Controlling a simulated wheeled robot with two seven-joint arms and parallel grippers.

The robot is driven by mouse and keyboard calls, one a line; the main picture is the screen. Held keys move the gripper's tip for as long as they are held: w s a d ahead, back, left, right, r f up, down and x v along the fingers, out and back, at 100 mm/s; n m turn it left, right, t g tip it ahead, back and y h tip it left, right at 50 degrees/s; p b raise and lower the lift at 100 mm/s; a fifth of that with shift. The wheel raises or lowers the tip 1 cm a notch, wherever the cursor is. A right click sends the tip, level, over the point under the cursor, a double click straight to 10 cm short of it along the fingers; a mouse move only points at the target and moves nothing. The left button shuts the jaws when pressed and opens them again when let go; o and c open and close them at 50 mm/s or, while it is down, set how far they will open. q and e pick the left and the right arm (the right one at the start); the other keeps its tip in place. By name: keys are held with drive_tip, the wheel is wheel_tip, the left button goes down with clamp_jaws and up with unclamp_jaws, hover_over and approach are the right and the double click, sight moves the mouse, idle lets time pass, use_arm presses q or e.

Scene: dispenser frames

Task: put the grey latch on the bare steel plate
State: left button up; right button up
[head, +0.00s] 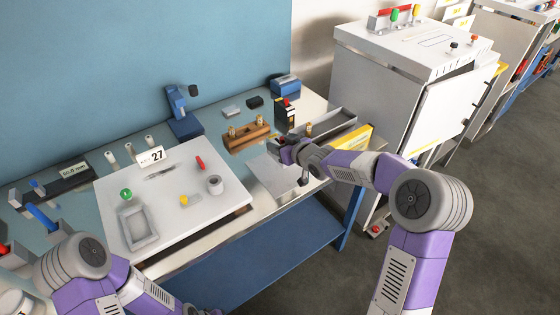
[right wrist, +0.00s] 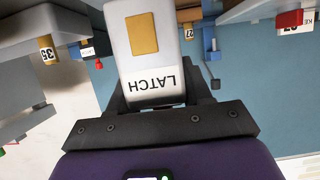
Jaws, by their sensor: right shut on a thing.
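My right gripper (head: 288,153) is shut on the grey latch (right wrist: 165,62), a pale block with a gold patch and the word LATCH, seen upside down in the right wrist view. In the head view the gripper is above the far end of the bare steel plate (head: 268,181), a flat grey sheet at the right part of the bench. The latch is too small and covered there to make out clearly. Whether it touches the plate cannot be told. My left arm shows at the bottom left of the head view, its gripper out of frame.
A white cabinet (head: 400,90) stands at the right.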

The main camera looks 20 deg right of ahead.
wheel_tip(320, 180, down, 4)
drive_tip(key=shift+f+b, duration=0.1)
drive_tip(key=shift+b, duration=0.65)
drive_tip(key=shift+f, duration=0.1)
drive_tip(key=o, duration=1.3)
